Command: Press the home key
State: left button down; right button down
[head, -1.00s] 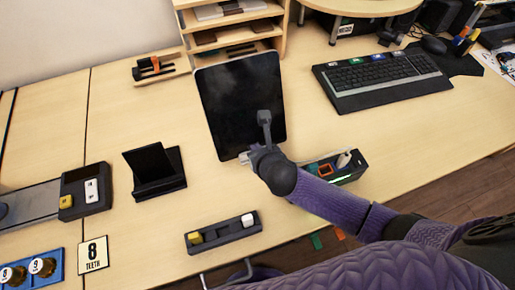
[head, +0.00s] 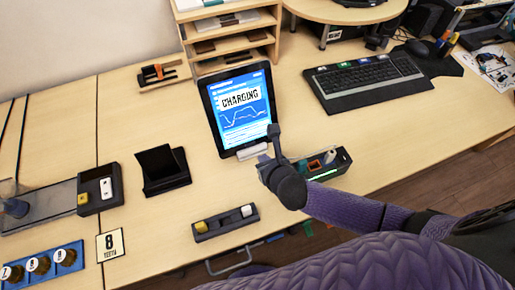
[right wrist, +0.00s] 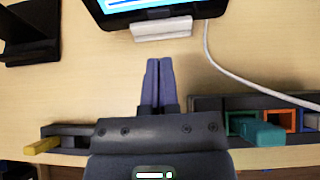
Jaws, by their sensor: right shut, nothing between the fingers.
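The tablet (head: 241,107) stands tilted in its white stand (head: 253,151) in the head view, its screen lit blue and white with the word CHARGING. Its lower edge and the stand (right wrist: 162,29) also show in the right wrist view. I cannot make out a home key on the tablet. My right gripper (head: 262,163) is close in front of the stand, near the tablet's lower right corner. In the right wrist view its fingers (right wrist: 160,65) are together and empty, pointing towards the stand with a gap between. My left gripper is not in view.
A black keyboard (head: 368,82) lies at the back right. An organizer box (head: 330,168) with coloured compartments is right of my gripper, and a black holder (head: 226,224) with yellow and white pieces lies in front. A white cable (right wrist: 235,75) runs right of the stand. A black stand (head: 163,170) is at left.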

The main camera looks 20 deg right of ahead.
jog(key=p+v, duration=0.1)
jog(key=v, duration=0.3)
jog(key=shift+s+r, duration=0.15)
jog(key=shift+s, duration=0.1)
